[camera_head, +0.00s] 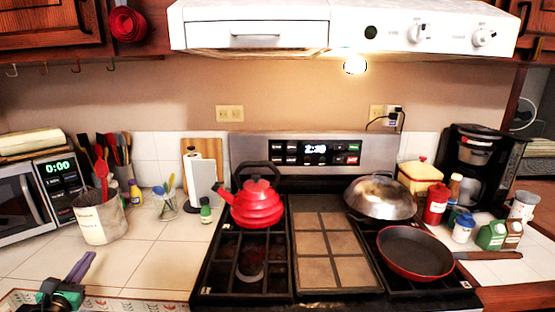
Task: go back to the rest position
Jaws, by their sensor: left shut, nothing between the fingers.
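My left gripper (84,264) shows at the lower left corner, dark and teal with purple-grey fingers. It is shut and empty, over the front part of the tiled counter (150,262). It is apart from the things on the counter. My right gripper is not in view.
A stove holds a red kettle (257,203), a metal-lidded pan (381,197) and a red frying pan (415,252). A utensil crock (100,222) and microwave (25,198) stand left. Bottles, a red canister (436,204) and a coffee maker (478,165) stand right. The left counter's front is clear.

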